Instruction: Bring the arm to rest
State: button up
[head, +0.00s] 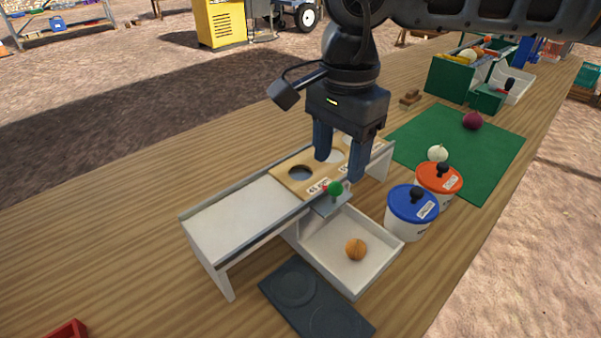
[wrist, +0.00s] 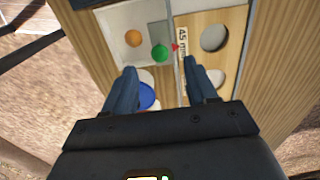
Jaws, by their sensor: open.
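My gripper (head: 339,166) hangs from my arm over the front edge of a white elevator bench, fingers apart and nothing between them. In the wrist view the gripper (wrist: 157,82) also shows open fingers. Under it is a wooden board with round holes (head: 289,181) on the bench, and a green knob (head: 335,188) on a small grey plate stands just beside the fingers. The wrist view shows the green knob (wrist: 159,53) ahead of the fingertips. An orange-brown onion (head: 356,249) lies in the white tray (head: 328,270) below the bench. Whether the fingers touch the board is unclear.
A blue-lidded tub (head: 411,205) and an orange-lidded tub (head: 438,180) stand right of the gripper. A green mat (head: 480,146) holds a white onion (head: 437,153) and a red onion (head: 472,120). A dark slab (head: 312,304) lies in front.

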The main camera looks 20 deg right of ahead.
jog(key=shift+r, duration=0.35)
